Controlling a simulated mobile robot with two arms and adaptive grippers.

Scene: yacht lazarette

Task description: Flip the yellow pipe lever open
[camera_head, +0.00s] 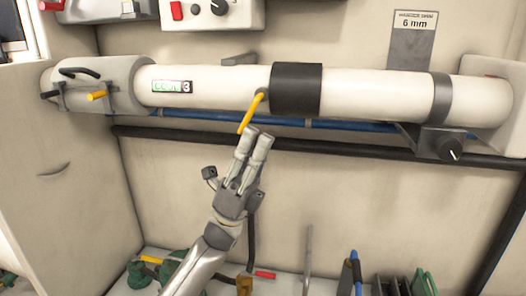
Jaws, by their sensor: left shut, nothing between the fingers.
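The yellow lever (248,113) is a short rod that hangs down, slanting to the lower left, from a small grey pivot at the black sleeve (296,89) of the large white pipe (223,87). My left gripper (258,137) comes up from below. Its two fingers are shut with nothing between them, and the tips are just below the lever's lower end. I cannot tell whether they touch it. My right gripper is out of view.
A blue pipe (345,124) and a black pipe (350,150) run behind, under the white pipe. A grey clamp with a yellow tip (97,95) sits on the left. A dark knob box (435,143) hangs on the right. Tools (355,270) stand below.

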